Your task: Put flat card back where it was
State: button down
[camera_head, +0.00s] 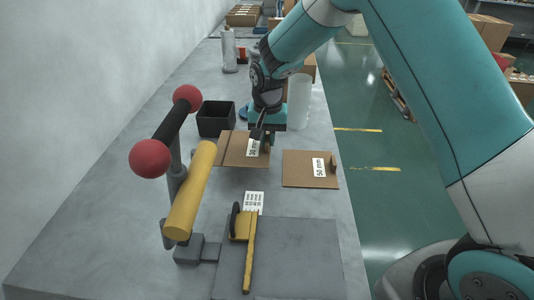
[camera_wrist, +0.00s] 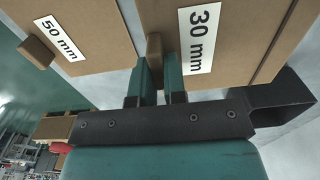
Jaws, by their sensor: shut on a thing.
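A flat brown card labelled "30 mm" (camera_head: 237,150) is at my gripper, left of the other card in the head view. In the wrist view the card (camera_wrist: 240,55) fills the upper right, and its small brown tab (camera_wrist: 154,46) is between my fingers. My gripper (camera_wrist: 159,62) is shut on that tab; it also shows in the head view (camera_head: 264,134), pointing down. A second flat card labelled "50 mm" (camera_head: 300,172) lies to the right on the table, with its own tab (camera_wrist: 35,52). I cannot tell whether the held card touches the surface below.
A black open box (camera_head: 215,118) stands just behind the held card. A white cylinder (camera_head: 299,100) stands behind my gripper. In front are a lever with red knobs and a yellow roller (camera_head: 190,190), a grey plate (camera_head: 320,255) with a yellow tool, and a small printed sheet (camera_head: 254,202).

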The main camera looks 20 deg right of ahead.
aim_at(268, 154)
jog(key=shift+f, duration=2.95)
jog(key=shift+f, duration=0.15)
jog(key=c, duration=1.2)
grip_release()
jog(key=shift+o, duration=0.2)
